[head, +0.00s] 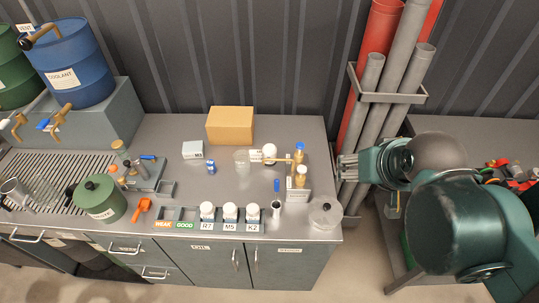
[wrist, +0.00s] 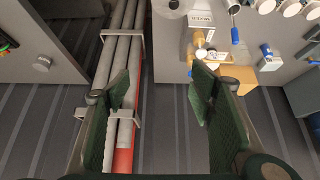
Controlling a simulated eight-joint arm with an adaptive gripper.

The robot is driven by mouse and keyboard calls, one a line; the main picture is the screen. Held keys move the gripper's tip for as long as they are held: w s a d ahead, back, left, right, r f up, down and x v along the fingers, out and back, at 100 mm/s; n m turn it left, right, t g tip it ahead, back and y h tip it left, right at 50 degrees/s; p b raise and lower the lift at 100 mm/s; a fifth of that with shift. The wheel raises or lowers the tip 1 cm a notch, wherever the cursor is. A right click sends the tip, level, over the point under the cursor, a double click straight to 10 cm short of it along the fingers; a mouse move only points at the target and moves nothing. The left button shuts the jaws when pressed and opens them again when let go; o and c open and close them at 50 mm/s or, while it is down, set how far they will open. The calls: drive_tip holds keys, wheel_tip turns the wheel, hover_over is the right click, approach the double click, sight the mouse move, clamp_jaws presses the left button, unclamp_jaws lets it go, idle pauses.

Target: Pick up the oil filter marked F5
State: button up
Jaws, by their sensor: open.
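Three white round-topped canisters stand in a row at the bench's front edge in the head view, above plates reading R7 (head: 207,211), M5 (head: 230,211) and K2 (head: 252,212). I can read no F5 mark in either view. Another white round object (head: 269,150) sits by brass fittings farther back, beside a pale label that I cannot read. My gripper (head: 346,168) is open and empty, off the bench's right end. In the wrist view its two fingers (wrist: 160,95) are spread, with pipes behind the left one and the bench beyond the right one.
Grey and red pipes (head: 385,95) stand in a rack near my gripper. A cardboard box (head: 230,125), brass fittings (head: 300,176), a glass-like lidded jar (head: 325,215) and a green canister (head: 99,199) stand on the bench. An orange tool (head: 142,208) lies near WEAK and GOOD trays (head: 175,213).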

drive_tip(key=w, duration=0.1)
drive_tip(key=n+g, duration=0.7)
drive_tip(key=n, duration=0.3)
hover_over(269, 147)
wheel_tip(269, 147, down, 20)
drive_tip(key=shift+d+f+p, duration=0.15)
drive_tip(key=shift+f+p, duration=0.05)
drive_tip(key=shift+p, duration=0.25)
drive_tip(key=shift+a+f+n, duration=0.25)
drive_tip(key=shift+f+n, duration=0.05)
drive_tip(key=shift+f, duration=0.15)
drive_tip(key=shift+f, duration=1.3)
